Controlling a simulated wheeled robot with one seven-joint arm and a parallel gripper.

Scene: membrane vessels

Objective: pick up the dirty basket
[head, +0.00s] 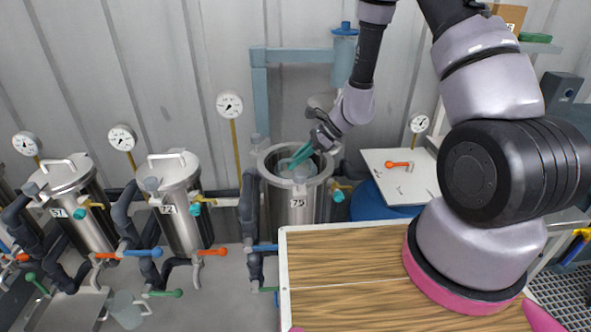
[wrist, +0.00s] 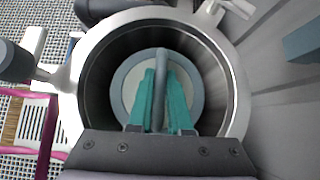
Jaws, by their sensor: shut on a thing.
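The basket (wrist: 121,88) shows in the wrist view as a round grey rim with a pale inside and a grey bar handle (wrist: 160,66) across it. It sits down inside the open steel vessel marked 75 (head: 297,204), whose rim (wrist: 233,75) surrounds it. My gripper (wrist: 160,80) reaches down into the vessel mouth, its two teal fingers closed on either side of the handle. In the head view my gripper (head: 300,158) is at the vessel's opening. How dirty the basket is cannot be told; its lower part is hidden.
Two lidded vessels, 57 (head: 82,212) and 72 (head: 180,213), stand to the left with pipes and coloured valve handles. A blue drum with a white board (head: 402,178) stands at right. A gauge (head: 230,104) rises behind vessel 75. A wooden top (head: 345,262) lies in front.

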